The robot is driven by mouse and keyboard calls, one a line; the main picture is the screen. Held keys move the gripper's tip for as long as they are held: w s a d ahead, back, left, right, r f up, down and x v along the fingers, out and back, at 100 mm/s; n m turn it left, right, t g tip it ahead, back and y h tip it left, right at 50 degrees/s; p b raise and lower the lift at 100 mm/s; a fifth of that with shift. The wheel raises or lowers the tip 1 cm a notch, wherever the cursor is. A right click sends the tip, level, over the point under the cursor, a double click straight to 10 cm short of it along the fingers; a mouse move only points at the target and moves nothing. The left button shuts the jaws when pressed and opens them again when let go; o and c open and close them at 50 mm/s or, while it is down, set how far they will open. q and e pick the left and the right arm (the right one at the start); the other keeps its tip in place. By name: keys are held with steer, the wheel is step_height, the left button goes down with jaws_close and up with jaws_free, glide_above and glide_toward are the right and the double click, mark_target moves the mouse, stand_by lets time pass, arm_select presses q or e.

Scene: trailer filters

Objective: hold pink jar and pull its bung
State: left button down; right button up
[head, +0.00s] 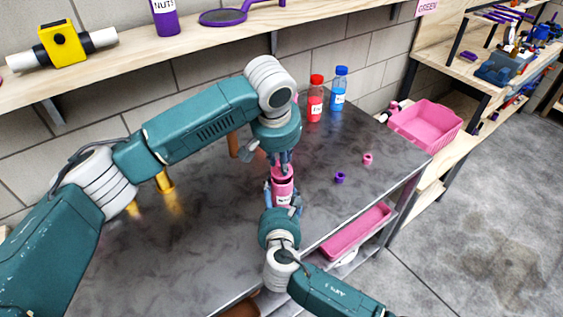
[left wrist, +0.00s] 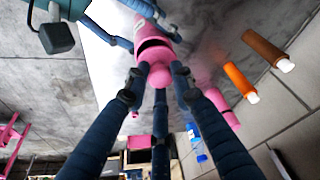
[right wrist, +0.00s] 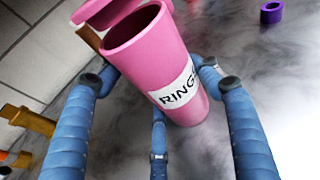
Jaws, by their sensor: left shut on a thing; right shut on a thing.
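The pink jar (head: 283,190) stands upright above the dark metal table, with a white label reading "RING..." in the right wrist view (right wrist: 170,75). My right gripper (head: 284,206) is shut around the jar's body from the front. My left gripper (head: 283,164) comes from above and is shut on the pink bung (left wrist: 160,76). In the right wrist view the bung (right wrist: 104,12) is tilted over the jar's mouth, with the dark inside of the jar showing. A dark gap also shows between bung and jar in the left wrist view.
A red bottle (head: 315,103) and a blue bottle (head: 339,92) stand at the back. A purple ring (head: 340,178) and a pink ring (head: 367,159) lie to the right. A pink crate (head: 426,124) sits beyond the table. The table's front left is clear.

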arm_select(q)
steer(key=shift+r, duration=0.1)
steer(key=shift+r, duration=2)
arm_select(e)
steer(key=o, duration=1.8)
